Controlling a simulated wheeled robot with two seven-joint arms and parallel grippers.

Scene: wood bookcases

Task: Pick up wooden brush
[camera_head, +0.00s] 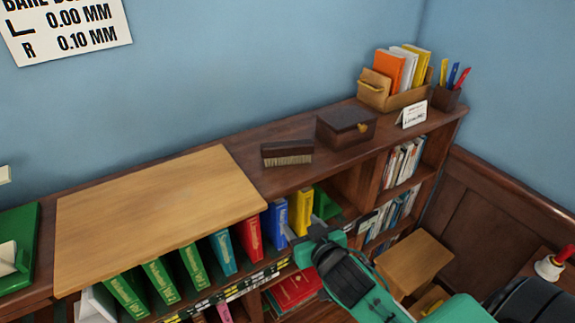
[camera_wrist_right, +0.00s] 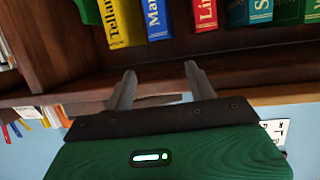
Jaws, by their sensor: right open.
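The wooden brush (camera_head: 287,152) lies on the dark top of the bookcase in the head view, with a dark wood back and pale bristles along its front side. My right gripper (camera_head: 301,226) is open and empty, in front of the bookcase near the blue and yellow books, below and apart from the brush. In the right wrist view its two grey fingers (camera_wrist_right: 160,82) are spread with nothing between them, and the brush does not show there. My left gripper is not in view.
A dark wooden box (camera_head: 346,127) stands right of the brush, and a light wood board (camera_head: 155,212) covers the top to its left. A file holder (camera_head: 375,92) and a pen cup (camera_head: 447,97) stand at the far right. Several colored books (camera_head: 248,238) fill the shelf below.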

